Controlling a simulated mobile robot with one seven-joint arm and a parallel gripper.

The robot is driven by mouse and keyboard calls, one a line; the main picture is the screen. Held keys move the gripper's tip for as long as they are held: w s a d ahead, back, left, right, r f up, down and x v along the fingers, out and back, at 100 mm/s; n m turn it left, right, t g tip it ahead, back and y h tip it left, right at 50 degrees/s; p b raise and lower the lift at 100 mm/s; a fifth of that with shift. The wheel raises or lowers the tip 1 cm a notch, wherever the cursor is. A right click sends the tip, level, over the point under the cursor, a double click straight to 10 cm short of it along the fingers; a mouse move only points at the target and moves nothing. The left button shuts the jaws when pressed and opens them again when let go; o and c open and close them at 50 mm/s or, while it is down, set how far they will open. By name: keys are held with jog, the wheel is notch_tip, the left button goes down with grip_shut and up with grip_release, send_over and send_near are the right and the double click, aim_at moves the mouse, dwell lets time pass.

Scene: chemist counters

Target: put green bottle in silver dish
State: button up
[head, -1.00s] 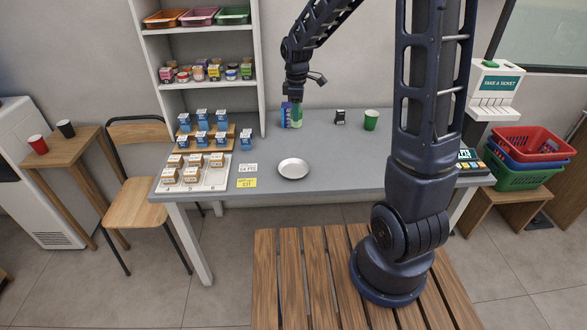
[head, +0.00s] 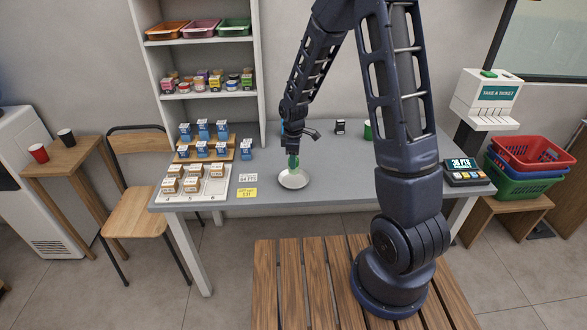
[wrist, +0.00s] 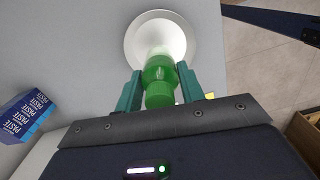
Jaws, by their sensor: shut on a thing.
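The green bottle (wrist: 160,82) is between the fingers of my gripper (wrist: 160,88) in the wrist view, with its cap toward the camera. My gripper is shut on it. In the head view, my gripper (head: 293,158) points down and holds the bottle (head: 293,164) over the silver dish (head: 294,181). The round dish lies on the grey counter near its front edge, and it also shows in the wrist view (wrist: 184,38) beyond the bottle. I cannot tell whether the bottle's base touches the dish.
A blue paste box (wrist: 24,114) stands to the left in the wrist view. Blue boxes (head: 203,128) and a white tray (head: 215,188) of small boxes are left of the dish. A green cup (head: 367,130) is partly hidden by my arm.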

jog(key=shift+f, duration=2.2)
jog(key=shift+f, duration=0.15)
jog(key=o, duration=1)
